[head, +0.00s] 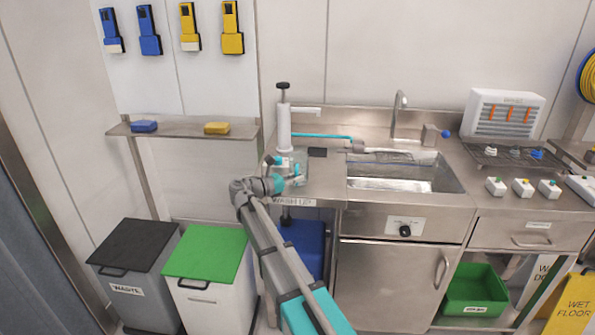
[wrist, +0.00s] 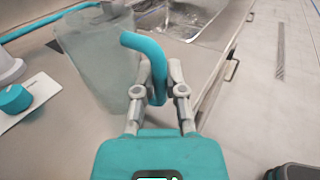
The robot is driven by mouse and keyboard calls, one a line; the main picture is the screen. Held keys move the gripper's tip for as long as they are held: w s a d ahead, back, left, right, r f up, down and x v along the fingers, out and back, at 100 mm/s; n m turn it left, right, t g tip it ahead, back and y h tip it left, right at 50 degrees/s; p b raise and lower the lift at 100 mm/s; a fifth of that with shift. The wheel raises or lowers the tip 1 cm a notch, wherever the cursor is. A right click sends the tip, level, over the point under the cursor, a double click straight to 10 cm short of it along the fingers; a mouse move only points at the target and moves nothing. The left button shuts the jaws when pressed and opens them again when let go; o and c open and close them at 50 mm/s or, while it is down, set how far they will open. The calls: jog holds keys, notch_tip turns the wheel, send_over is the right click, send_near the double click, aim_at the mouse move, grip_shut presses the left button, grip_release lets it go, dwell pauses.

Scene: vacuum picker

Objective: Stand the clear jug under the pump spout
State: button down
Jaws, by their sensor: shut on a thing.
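The clear jug (wrist: 95,50) stands roughly upright at the upper left of the wrist view, with its teal handle (wrist: 146,45) towards me. My gripper (wrist: 158,92) is shut on this handle, one finger on each side. In the head view my gripper (head: 297,181) is at the counter's left front, just in front of the white pump (head: 283,128). The pump spout (head: 307,111) points right, above the area by the jug. The jug is faint there and partly hidden by my gripper; I cannot tell whether its base touches the counter.
A teal cap (wrist: 14,98) sits on a white plate (wrist: 38,96) left of the jug. A teal hose (head: 322,136) runs from the pump towards the sink (head: 390,184). A dark square (head: 317,152) lies behind my gripper. The steel counter's front edge is close.

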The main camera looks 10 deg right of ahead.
jog(key=shift+r, duration=0.25)
jog(key=shift+r+p, duration=0.7)
jog(key=shift+p, duration=0.25)
jog(key=s+d+r+p, duration=0.1)
jog(key=s+r+p, duration=1)
jog(key=s, duration=0.3)
jog(key=shift+s+d, duration=0.1)
jog(key=shift+s, duration=0.05)
